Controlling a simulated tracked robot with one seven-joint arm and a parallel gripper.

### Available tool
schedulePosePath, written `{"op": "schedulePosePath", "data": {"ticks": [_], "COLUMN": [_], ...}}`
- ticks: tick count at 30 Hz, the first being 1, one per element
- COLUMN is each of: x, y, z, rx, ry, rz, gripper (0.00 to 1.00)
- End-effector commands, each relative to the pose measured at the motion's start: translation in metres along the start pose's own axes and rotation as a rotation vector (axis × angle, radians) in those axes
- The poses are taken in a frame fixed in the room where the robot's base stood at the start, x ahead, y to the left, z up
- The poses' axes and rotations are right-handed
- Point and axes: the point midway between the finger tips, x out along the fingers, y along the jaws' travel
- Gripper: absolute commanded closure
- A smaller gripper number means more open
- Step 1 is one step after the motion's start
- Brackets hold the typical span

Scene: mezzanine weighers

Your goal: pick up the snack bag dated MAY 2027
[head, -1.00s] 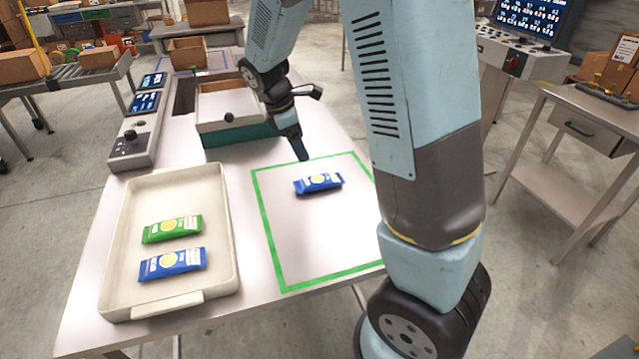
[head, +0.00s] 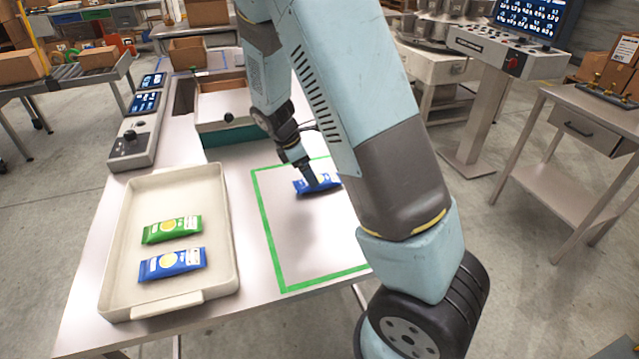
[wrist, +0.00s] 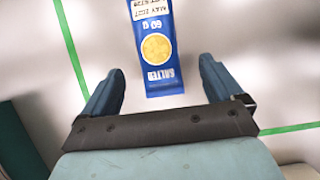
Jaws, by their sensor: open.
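A blue snack bag (head: 331,183) lies on the table inside the green taped square, partly hidden by my gripper (head: 312,182) in the head view. In the wrist view this bag (wrist: 155,50) appears upside down, with a yellow disc, "SALTED" and "60 g". Its date print seems to read MAY 2027, but it is small and at the frame's top edge. My gripper (wrist: 158,82) is open, its fingers on either side of the bag's near end with gaps, not gripping it. A green bag (head: 172,229) and another blue bag (head: 172,264) lie in the tray; their dates are unreadable.
The cream tray (head: 222,240) stands at the table's left front. A box with a teal base (head: 232,133) stands behind the taped square (head: 268,232). A control panel (head: 135,140) lines the left edge. The square's front part is clear.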

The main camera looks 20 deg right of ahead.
Motion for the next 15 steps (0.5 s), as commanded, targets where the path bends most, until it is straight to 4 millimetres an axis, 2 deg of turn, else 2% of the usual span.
{"op": "schedulePosePath", "data": {"ticks": [15], "x": [0.049], "y": [0.003], "z": [-0.003], "rx": [0.0], "ry": [-0.001], "rz": [-0.001], "gripper": [0.06]}}
